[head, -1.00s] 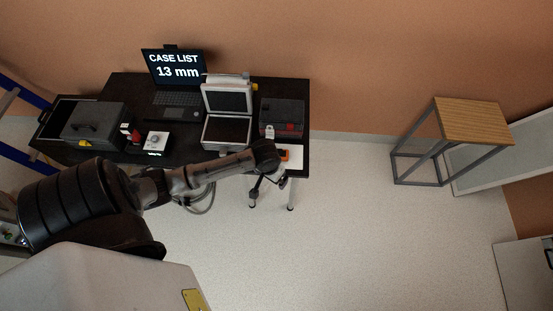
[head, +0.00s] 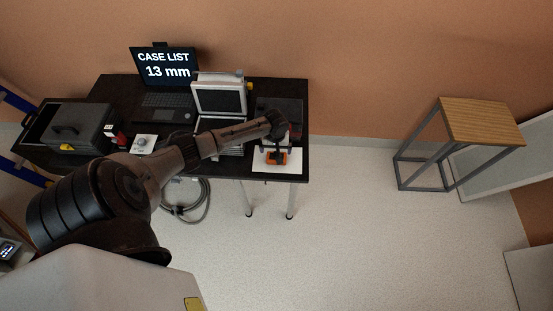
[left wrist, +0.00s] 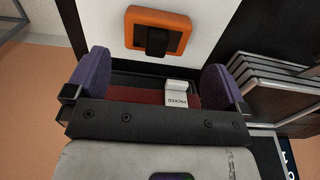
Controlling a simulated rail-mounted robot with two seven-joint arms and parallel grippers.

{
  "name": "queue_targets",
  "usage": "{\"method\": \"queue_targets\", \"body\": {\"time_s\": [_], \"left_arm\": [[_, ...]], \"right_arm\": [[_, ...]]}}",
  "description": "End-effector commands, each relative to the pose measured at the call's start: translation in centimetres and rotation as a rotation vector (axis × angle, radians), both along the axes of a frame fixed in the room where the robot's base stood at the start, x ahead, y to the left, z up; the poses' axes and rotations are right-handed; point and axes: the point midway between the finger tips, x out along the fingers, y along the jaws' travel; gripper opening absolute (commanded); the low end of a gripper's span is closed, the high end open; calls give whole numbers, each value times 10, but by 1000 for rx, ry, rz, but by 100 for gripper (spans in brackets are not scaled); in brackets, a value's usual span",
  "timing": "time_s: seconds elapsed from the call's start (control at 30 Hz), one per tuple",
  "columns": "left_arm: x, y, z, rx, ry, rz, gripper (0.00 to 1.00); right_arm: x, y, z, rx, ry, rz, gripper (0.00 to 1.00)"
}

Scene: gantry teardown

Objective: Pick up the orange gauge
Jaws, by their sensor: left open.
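The orange gauge (head: 281,158) lies on a white sheet (head: 262,167) at the right front of the black table. In the left wrist view the gauge (left wrist: 180,41) is an orange rounded block with a dark centre, lying on white beyond the fingers. My left gripper (head: 275,141) is at the gauge's far side in the head view, above the table. In the left wrist view my left gripper (left wrist: 156,82) has its two purple-padded fingers wide apart, with nothing held between them. The gauge is apart from both fingers. My right gripper is in neither view.
A dark case (head: 292,108) stands behind the gauge. A white tag marked PACKED (left wrist: 178,88) shows between the fingers. An open instrument case (head: 218,97), a laptop (head: 165,75) and a grey box (head: 75,128) stand leftward. A wooden-topped stand (head: 480,120) is at right.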

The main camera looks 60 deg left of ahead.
Motion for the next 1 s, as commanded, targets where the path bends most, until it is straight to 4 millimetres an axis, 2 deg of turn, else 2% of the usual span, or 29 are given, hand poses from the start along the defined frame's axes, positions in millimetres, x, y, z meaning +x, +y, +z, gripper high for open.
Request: {"method": "queue_targets", "body": {"time_s": [0.23, 0.6, 0.93, 1.0], "left_arm": [[1, 0, -13, -1, -1, -1, 100], [6, 4, -56, -1, -1, -1, 100], [6, 4, -59, -1, -1, -3, 100], [6, 4, -59, -1, -1, -3, 94]], "right_arm": [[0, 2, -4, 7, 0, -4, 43], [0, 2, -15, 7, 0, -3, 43], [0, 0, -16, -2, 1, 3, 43], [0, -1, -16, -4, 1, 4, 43]]}}
